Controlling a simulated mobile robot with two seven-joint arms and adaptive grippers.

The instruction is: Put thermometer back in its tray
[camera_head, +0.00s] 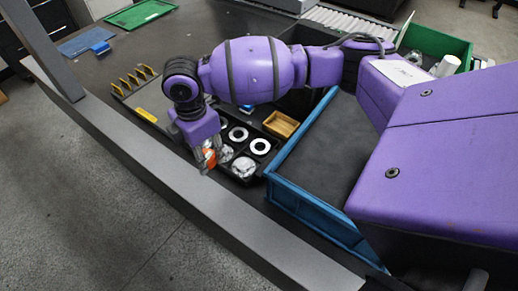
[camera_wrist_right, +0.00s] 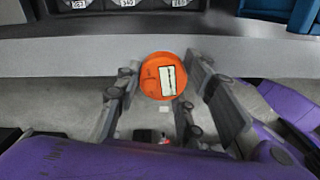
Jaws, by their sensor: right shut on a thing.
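The orange thermometer (camera_head: 210,157) is a round piece with a small display face, seen best in the right wrist view (camera_wrist_right: 162,76). My right gripper (camera_head: 206,160) is shut on it, with fingers on both sides of the disc, and holds it at the near-left edge of a black tray (camera_head: 250,139). The tray has compartments with white rings and pale round pieces. Its edge with labelled round pieces shows at the top of the right wrist view. Whether the thermometer touches the tray cannot be told. My left gripper is not in view.
A blue bin (camera_head: 311,209) stands right of the tray, and a small wooden box (camera_head: 281,124) lies behind it. A grey beam (camera_head: 180,184) runs along the table's near edge. A yellow-toothed rack (camera_head: 134,81) is at the left. Open dark table lies behind it.

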